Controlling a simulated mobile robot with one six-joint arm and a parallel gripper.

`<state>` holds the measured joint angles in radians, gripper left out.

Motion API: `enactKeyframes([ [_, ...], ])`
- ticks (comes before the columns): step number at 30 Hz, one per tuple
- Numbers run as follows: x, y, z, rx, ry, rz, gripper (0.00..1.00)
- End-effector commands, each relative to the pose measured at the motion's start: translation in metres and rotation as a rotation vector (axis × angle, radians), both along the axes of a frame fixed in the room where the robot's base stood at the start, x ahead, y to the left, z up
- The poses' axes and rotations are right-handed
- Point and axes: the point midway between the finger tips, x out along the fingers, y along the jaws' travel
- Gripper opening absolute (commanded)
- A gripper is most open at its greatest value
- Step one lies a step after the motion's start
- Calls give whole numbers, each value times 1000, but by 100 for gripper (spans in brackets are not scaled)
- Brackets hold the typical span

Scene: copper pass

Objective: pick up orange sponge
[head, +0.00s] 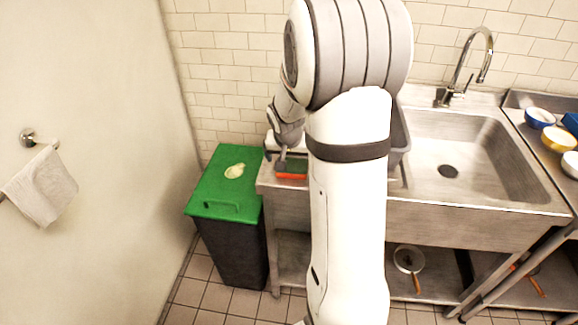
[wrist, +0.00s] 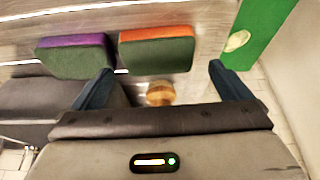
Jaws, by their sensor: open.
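The orange sponge (wrist: 157,50) has an orange top edge and a dark green face. It rests on the steel counter, and in the head view its orange side shows as a small strip (head: 291,176) at the counter's left end. My gripper (wrist: 161,70) is open, with one dark blue finger on each side of the sponge's width in the wrist view. Gaps show on both sides; I cannot tell how far the fingertips reach along it. In the head view my gripper (head: 283,155) is right at the sponge, partly hidden by my arm.
A purple-edged green sponge (wrist: 75,56) lies just left in the wrist view. A small round brownish thing (wrist: 160,94) shows between the fingers. A green-lidded bin (head: 222,186) stands left of the counter (head: 268,186). A sink (head: 470,160) is at the right.

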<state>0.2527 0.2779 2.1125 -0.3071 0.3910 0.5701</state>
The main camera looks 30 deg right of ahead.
Motion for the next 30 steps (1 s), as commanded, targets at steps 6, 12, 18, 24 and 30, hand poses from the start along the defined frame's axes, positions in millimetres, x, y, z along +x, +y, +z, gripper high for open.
enactKeyframes([
  [6,8,-7,-21,1,4,1,97],
  [12,16,-13,-45,1,3,3,97],
  [18,18,-14,-50,0,1,3,97],
  [24,18,-14,-50,0,1,4,92],
  [30,18,-13,-50,0,1,4,75],
])
